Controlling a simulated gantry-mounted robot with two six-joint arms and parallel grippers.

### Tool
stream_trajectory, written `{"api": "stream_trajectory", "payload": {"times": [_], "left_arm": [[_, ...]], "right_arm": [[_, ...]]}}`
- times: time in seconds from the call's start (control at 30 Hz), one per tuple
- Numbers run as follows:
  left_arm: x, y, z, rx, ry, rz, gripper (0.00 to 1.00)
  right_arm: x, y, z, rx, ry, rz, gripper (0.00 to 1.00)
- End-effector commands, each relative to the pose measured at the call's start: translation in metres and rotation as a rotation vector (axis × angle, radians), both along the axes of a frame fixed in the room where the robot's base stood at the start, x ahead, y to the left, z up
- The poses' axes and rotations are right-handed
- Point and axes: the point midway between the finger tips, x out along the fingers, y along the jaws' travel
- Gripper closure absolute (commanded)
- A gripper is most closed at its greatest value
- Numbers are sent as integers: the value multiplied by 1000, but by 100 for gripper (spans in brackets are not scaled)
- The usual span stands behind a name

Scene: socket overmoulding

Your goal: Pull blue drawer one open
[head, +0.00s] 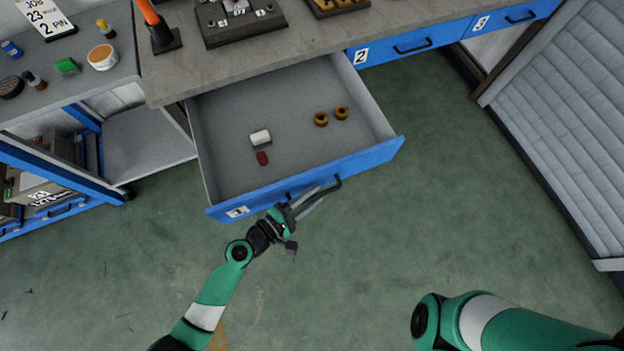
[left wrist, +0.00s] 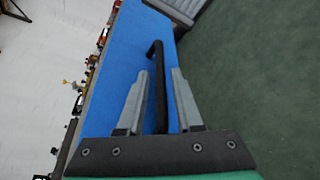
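Blue drawer one (head: 375,157), with a white "1" label on its front, stands pulled well out from under the grey bench. Its black handle (head: 336,184) is on the front face. My left gripper (head: 314,197) is at the handle. In the left wrist view the gripper (left wrist: 159,95) is open, with one finger on each side of the black handle bar (left wrist: 157,75) and a visible gap to each finger. The drawer's blue front (left wrist: 122,60) lies behind the fingers. My right gripper is out of view; only part of that arm shows at lower right.
The drawer holds two brass-coloured rings (head: 321,119), a white piece (head: 260,138) and a small red piece (head: 262,158). Blue drawer two (head: 405,45) is shut. A grey shuttered unit (head: 570,130) stands at right. The green floor before the drawer is clear.

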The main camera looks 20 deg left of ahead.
Motion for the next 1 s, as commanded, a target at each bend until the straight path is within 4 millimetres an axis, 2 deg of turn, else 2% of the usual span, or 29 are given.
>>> {"api": "stream_trajectory", "payload": {"times": [0.57,0.67,1.0], "left_arm": [[-3,2,0,0,2,1,55],[-14,8,3,2,2,3,55],[-82,42,21,0,2,7,55]], "right_arm": [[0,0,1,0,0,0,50],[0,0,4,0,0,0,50],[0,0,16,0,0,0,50]]}}
